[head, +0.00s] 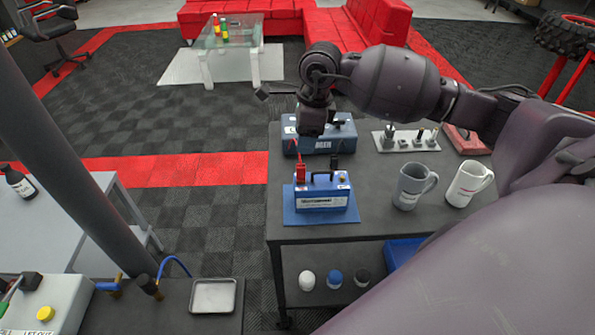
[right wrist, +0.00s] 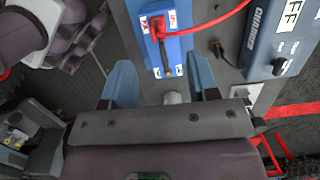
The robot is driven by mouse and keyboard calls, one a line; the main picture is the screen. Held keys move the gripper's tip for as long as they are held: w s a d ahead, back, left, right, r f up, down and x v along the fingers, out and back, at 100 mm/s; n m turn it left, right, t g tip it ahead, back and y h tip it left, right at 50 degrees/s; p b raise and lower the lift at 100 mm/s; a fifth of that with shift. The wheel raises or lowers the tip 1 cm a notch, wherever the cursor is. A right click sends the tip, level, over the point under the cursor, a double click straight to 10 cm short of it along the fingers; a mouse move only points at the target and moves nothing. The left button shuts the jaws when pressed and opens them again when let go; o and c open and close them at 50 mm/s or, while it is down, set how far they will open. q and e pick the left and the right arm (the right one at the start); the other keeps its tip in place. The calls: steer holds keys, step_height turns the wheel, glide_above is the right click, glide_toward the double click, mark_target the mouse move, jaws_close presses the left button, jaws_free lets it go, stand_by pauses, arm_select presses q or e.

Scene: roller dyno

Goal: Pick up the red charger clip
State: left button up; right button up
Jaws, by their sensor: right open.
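The red charger clip (head: 300,173) stands at the left end of the blue battery (head: 322,198), which rests on a blue mat (head: 291,216) on the dark bench. In the right wrist view the red clip (right wrist: 156,28) shows at the battery's top, with a red cable (right wrist: 212,20) running off to the right. My right gripper (head: 312,128) is above and behind the battery, apart from the clip. In the wrist view its two blue fingers (right wrist: 160,65) are spread with nothing between them. My left gripper is not in view.
The blue-grey charger (head: 342,137) stands behind the battery and also shows in the wrist view (right wrist: 283,35). A grey mug (head: 408,187) and a white mug (head: 468,184) stand to the right. A pale tray with small parts (head: 388,143) lies behind them. The bench's front strip is clear.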

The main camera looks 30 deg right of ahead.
mark_target(301, 166)
steer(key=f, duration=0.4)
steer(key=shift+a, duration=0.25)
steer(key=shift+a+f, duration=0.1)
steer(key=shift+f, duration=1.1)
step_height(301, 166, down, 3)
steer(key=shift+a+f, duration=0.15)
steer(key=shift+w+f, duration=0.1)
steer(key=shift+f, duration=0.5)
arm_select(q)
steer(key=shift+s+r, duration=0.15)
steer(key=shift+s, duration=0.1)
arm_select(e)
steer(key=shift+c, duration=0.4)
steer(key=c, duration=0.9)
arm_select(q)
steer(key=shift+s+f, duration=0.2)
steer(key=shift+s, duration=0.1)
